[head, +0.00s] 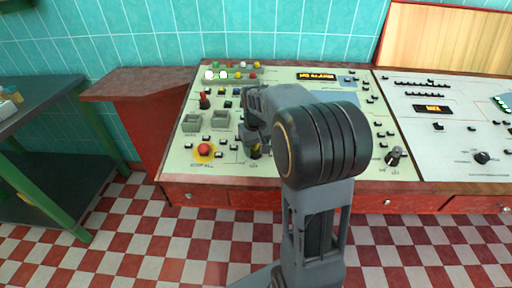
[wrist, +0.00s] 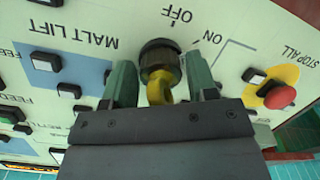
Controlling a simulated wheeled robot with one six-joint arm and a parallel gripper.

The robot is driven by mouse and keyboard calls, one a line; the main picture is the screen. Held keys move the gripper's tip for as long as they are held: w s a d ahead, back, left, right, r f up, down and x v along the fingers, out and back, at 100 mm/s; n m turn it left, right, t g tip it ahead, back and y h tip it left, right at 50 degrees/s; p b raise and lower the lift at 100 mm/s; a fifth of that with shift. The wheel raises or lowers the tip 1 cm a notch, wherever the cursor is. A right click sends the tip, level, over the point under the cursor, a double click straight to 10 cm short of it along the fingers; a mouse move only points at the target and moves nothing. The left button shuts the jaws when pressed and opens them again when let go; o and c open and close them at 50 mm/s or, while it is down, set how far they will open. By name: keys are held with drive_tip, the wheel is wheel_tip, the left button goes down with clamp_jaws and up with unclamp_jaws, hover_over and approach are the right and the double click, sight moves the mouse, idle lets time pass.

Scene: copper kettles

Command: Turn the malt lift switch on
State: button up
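The malt lift switch (wrist: 160,62) is a dark ribbed knob with a yellow part, in the middle of the wrist view. OFF is printed just beyond it and ON to its right; the lettering is upside down. I cannot tell which mark it points to. My gripper (wrist: 161,72) has one finger on each side of the knob, apart, with narrow gaps visible and no clear contact. In the head view my gripper (head: 254,150) is low over the front of the left panel; the arm partly hides it, and a bit of yellow shows there.
A red stop button (wrist: 280,96) on a yellow base lies right of the knob; it also shows in the head view (head: 204,150). Small push buttons (wrist: 46,62) are at left. A second panel (head: 440,130) stands at right, a dark table (head: 40,125) at left.

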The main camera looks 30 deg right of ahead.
sight(255, 152)
wheel_tip(255, 152, up, 14)
drive_tip(key=p, duration=0.2)
drive_tip(key=shift+p, duration=0.3)
drive_tip(key=shift+f, duration=0.1)
idle(0.5)
drive_tip(key=s+a+t+p, duration=0.1)
drive_tip(key=s+a+p, duration=0.3)
drive_tip(key=s, duration=0.4)
drive_tip(key=s+a+r+t+p, duration=0.1)
drive_tip(key=s+a+t+p, duration=0.1)
drive_tip(key=s+a+p, duration=0.3)
drive_tip(key=s+p, duration=0.1)
drive_tip(key=s, duration=0.1)
drive_tip(key=shift+s+a+r+t, duration=0.25)
drive_tip(key=shift+s+a+t, duration=0.05)
drive_tip(key=shift+s, duration=0.1)
